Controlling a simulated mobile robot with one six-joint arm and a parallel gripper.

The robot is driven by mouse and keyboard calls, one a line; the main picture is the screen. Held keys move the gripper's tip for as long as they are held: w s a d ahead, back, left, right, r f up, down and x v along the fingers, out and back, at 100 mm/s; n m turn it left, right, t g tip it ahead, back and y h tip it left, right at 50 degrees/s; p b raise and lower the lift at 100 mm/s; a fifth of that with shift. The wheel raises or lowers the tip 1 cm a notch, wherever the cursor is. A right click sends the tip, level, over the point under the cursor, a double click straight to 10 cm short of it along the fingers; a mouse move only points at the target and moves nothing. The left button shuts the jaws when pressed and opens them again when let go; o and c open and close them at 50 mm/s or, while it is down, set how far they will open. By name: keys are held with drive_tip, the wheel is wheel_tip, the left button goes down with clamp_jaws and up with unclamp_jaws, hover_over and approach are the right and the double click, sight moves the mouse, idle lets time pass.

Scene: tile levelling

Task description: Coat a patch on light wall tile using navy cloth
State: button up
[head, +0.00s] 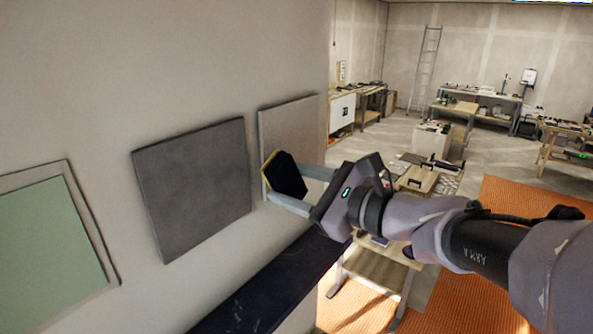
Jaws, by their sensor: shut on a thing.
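The light wall tile (295,128) is a pale grey square on the left wall, farthest along the row of panels. The navy cloth (289,174) looks like a dark folded pad with a thin yellowish edge. My gripper (285,181) is shut on the navy cloth, with one finger on each side of it. I cannot tell whether the cloth touches the tile. No coated patch is visible on the part of the tile that shows.
A dark grey tile (190,195) and a green panel with a pale border (48,240) are on the same wall, nearer. A dark ledge (275,290) runs below them. A wooden work table (375,268) stands below my arm. An orange floor area (515,205) lies at the right.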

drive_tip(key=shift+x, duration=0.95)
idle(0.6)
drive_tip(key=shift+r, duration=0.1)
